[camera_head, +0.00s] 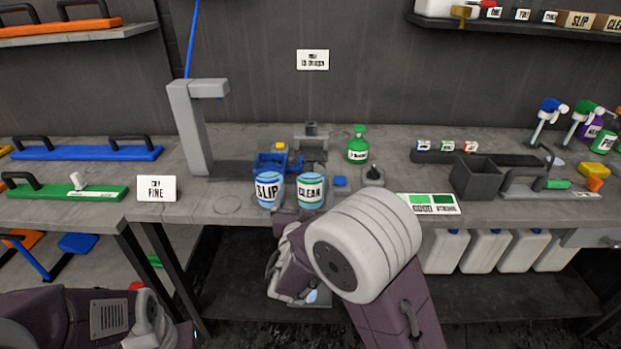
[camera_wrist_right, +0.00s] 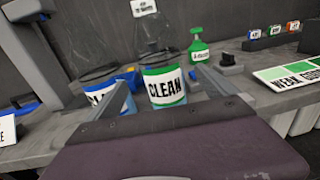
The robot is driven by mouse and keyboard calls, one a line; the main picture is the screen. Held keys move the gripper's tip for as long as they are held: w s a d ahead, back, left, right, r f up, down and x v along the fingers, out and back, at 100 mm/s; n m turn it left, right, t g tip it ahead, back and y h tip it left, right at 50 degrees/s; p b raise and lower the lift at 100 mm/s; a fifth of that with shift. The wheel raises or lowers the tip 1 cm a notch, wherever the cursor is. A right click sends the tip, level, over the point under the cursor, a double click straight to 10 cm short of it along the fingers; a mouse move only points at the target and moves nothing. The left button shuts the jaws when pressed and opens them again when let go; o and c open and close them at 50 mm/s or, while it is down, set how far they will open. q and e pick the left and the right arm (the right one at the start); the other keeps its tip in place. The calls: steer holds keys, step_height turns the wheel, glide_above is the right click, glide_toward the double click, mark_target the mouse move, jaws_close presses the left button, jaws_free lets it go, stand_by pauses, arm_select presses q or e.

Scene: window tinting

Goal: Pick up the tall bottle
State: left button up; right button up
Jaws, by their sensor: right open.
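A container labelled CLEAN (camera_head: 311,191) stands upright near the bench's front edge, with a container labelled SLIP (camera_head: 269,190) just to its left. In the right wrist view, the CLEAN container (camera_wrist_right: 164,87) has a green-edged label and a clear, tapering upper part. A smaller green bottle (camera_head: 358,144) stands behind and to the right. I cannot tell for certain which is the tall bottle. My right gripper (camera_wrist_right: 163,84) is open, with the CLEAN container showing between its fingers; contact cannot be told. Its fingertips are hidden in the head view. My left gripper is out of view.
A grey post (camera_head: 188,130) stands left of the containers, and a blue box (camera_head: 277,163) is behind them. A green sample card (camera_head: 430,204) lies to the right, near a dark bin (camera_head: 476,179). White jugs (camera_head: 487,250) stand below the bench.

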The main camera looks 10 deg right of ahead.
steer(key=x, duration=0.7)
steer(key=shift+w+d+r, duration=0.1)
steer(key=shift+w+d, duration=0.1)
steer(key=shift+s, duration=0.1)
steer(key=shift+c, duration=0.4)
steer(key=c, duration=1.5)
